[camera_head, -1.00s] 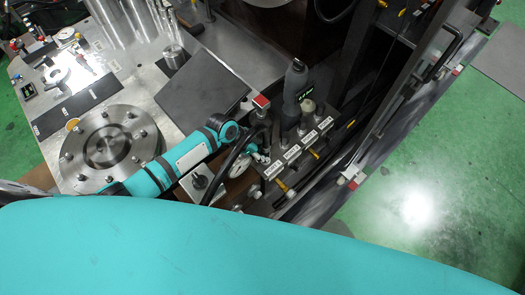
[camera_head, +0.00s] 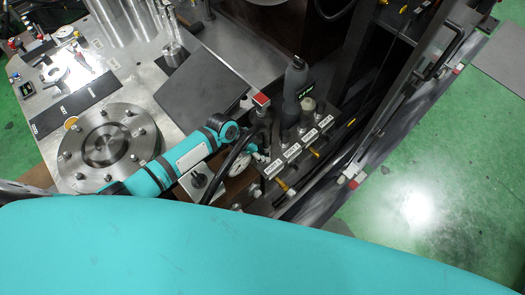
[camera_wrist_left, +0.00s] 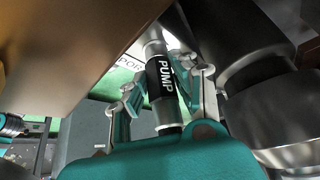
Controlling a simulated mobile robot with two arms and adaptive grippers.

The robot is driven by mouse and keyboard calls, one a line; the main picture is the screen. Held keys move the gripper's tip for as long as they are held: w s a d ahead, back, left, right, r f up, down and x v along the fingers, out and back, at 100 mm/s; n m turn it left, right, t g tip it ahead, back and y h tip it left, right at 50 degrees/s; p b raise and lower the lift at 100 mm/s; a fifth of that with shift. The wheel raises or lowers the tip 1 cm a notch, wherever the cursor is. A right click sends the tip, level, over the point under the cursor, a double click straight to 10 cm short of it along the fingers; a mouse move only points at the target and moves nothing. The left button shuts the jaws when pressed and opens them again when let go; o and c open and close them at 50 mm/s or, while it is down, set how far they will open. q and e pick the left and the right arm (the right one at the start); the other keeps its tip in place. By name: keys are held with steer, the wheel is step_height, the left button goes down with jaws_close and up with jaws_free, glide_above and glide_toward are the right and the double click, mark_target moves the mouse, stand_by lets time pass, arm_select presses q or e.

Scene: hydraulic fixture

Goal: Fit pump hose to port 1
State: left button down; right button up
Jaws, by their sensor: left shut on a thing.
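The pump hose shows in the left wrist view as a metal fitting with a black sleeve marked PUMP (camera_wrist_left: 162,80). My left gripper (camera_wrist_left: 160,85) is shut on it, one finger on each side. Its metal front end points up towards a white label reading POR; I cannot tell whether it touches the port. In the head view my left gripper (camera_head: 257,145) is at the near left end of the port block (camera_head: 297,152), partly hidden by the arm and a black hose. The block has a row of white PORT labels; the numbers are hard to read. My right gripper is not in view.
A grey device with a small green display (camera_head: 297,85) and a pale-capped fitting (camera_head: 308,105) stand upright by the block. A metal frame (camera_head: 400,110) runs along the right.

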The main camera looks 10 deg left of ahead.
arm_select(q)
steer(key=c, duration=1)
jaws_free()
steer(key=shift+f, duration=0.1)
steer(key=shift+o, duration=0.2)
step_height(320, 180, up, 10)
steer(key=shift+r, duration=0.1)
